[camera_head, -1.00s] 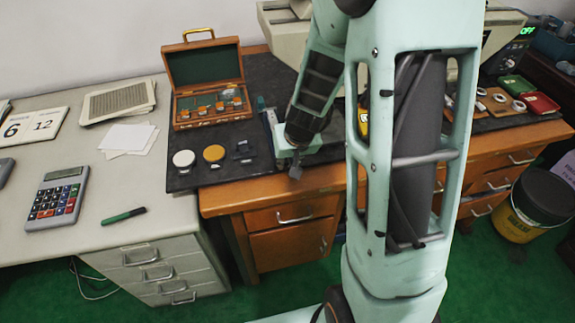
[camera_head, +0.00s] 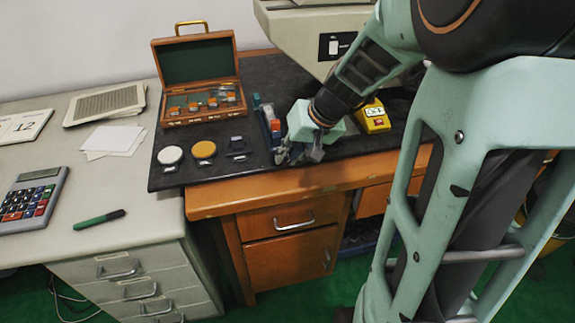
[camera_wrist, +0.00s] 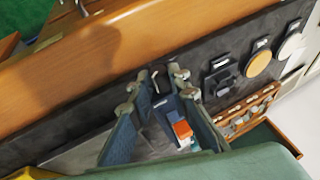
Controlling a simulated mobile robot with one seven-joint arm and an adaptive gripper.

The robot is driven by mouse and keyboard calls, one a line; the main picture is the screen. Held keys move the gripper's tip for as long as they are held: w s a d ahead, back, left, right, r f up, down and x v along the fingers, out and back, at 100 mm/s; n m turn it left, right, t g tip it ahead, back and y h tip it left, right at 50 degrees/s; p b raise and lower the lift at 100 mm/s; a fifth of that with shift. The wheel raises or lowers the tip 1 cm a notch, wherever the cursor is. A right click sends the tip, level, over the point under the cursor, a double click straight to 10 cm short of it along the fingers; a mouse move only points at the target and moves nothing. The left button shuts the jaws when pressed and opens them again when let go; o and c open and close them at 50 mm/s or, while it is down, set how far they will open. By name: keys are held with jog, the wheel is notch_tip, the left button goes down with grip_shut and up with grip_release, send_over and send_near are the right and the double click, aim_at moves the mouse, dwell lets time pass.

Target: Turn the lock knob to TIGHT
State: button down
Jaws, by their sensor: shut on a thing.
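My gripper (camera_head: 298,156) is low over the front edge of the black mat, just right of a narrow blue device (camera_head: 266,117). In the wrist view my gripper (camera_wrist: 155,88) has its fingers on both sides of a small dark part (camera_wrist: 160,78), which appears to be the lock knob at the device's front end. The fingers are closed on it and partly hide it. The blue device, with an orange-red and white block (camera_wrist: 183,130), runs back between the fingers. The knob's markings and its setting cannot be read.
An open wooden case (camera_head: 200,85) stands at the back left of the mat. White (camera_head: 170,155) and amber (camera_head: 204,149) discs and a dark block (camera_head: 237,147) lie left of the gripper. A yellow meter (camera_head: 374,115) sits to the right. The large pale machine (camera_head: 312,40) stands behind.

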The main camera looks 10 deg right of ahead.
jog(key=shift+s+d+f+y+b, duration=0.1)
jog(key=shift+f+y+b, duration=0.3)
jog(key=shift+b, duration=0.25)
jog(key=shift+r, duration=0.25)
jog(key=c, duration=1.8)
grip_release()
jog(key=shift+r, duration=0.1)
jog(key=shift+r+p, duration=0.25)
jog(key=shift+p, duration=1)
jog(key=shift+h+p, duration=0.4)
jog(key=shift+p, duration=0.15)
jog(key=shift+a+h+p, duration=0.2)
jog(key=shift+h+p, duration=0.1)
jog(key=shift+p, duration=0.7)
